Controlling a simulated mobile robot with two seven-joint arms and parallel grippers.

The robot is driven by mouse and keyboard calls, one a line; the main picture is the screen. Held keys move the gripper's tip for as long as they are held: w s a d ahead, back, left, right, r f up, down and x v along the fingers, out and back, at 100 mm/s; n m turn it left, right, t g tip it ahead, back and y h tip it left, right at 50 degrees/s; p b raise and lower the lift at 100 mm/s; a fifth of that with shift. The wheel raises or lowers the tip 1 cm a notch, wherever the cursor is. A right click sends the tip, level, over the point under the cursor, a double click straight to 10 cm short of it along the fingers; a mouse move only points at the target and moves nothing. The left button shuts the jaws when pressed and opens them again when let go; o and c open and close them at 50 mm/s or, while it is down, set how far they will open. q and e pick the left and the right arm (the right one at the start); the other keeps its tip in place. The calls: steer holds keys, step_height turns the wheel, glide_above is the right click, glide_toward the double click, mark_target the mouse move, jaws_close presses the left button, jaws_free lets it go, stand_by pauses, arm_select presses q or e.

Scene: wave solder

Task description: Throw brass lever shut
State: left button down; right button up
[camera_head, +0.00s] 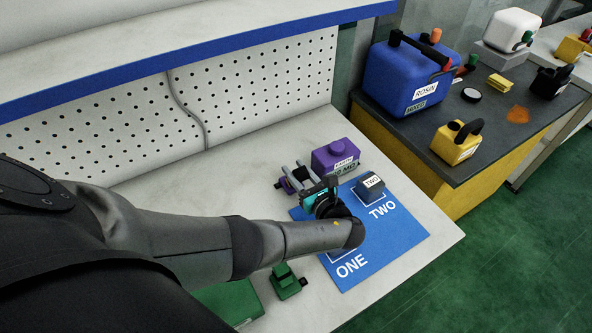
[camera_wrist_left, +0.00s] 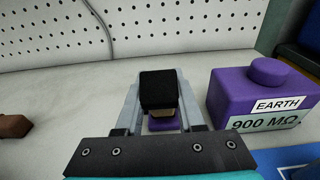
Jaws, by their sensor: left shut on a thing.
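My left gripper (camera_head: 294,175) is over the workbench, its fingers reaching toward the pegboard. In the left wrist view my left gripper (camera_wrist_left: 160,95) is shut on a black handle (camera_wrist_left: 158,88). A small tan, brass-like part (camera_wrist_left: 162,118) shows under the handle, with a purple base (camera_wrist_left: 162,126) below it, mostly hidden between the fingers. The purple base also shows in the head view (camera_head: 284,187), beside the fingers. I cannot tell the lever's angle. My right gripper is not in view.
A purple EARTH box (camera_head: 336,157) stands close right of the gripper. A blue mat (camera_head: 397,243) marked ONE and TWO carries a grey block (camera_head: 370,186). A green device (camera_head: 286,283) sits in front of my arm. The pegboard (camera_head: 255,85) stands behind.

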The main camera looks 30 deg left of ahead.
arm_select(q)
steer(key=c, duration=0.5)
jaws_free()
steer(key=p+v, duration=0.1)
steer(key=v, duration=1.4)
steer(key=shift+s+d, duration=0.1)
steer(key=shift+f, duration=0.1)
